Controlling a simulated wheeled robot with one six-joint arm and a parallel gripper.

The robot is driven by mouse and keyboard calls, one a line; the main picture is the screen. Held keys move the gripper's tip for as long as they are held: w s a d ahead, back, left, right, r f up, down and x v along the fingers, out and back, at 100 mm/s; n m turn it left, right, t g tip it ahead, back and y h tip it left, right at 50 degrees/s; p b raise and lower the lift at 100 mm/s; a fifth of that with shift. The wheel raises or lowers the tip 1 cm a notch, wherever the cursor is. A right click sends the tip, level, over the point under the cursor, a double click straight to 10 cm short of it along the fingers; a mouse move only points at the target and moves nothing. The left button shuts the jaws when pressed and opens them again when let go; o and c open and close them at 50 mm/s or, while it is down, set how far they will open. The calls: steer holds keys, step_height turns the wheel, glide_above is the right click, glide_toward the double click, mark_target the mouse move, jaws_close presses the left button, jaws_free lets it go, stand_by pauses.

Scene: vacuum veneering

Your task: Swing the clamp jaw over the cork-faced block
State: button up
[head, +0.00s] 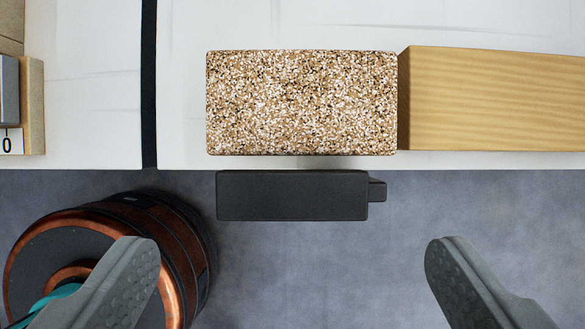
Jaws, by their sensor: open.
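The cork-faced block (302,103) lies at the near edge of the white surface, its speckled brown top facing me. A dark grey bar with a small stub on its right end, which looks like the clamp jaw (292,195), shows just below the block in the picture. It lies outside the white surface's edge, parallel to it, and does not cover the block. A narrow gap shows between them. My gripper (293,252) is open and empty, its two grey fingers wide apart below the jaw in the picture. The jaw's height and mounting cannot be told.
A pale wooden bar (495,99) extends right from the block. A black strip (149,80) crosses the white surface (250,25) at left. A wooden piece marked "0" (33,105) stands far left. A round copper-and-black machine (180,245) sits lower left, partly behind my left finger. Grey floor (330,275) shows between the fingers.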

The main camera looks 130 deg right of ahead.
mark_target(292, 200)
steer(key=shift+x, duration=1.9)
steer(key=c, duration=1)
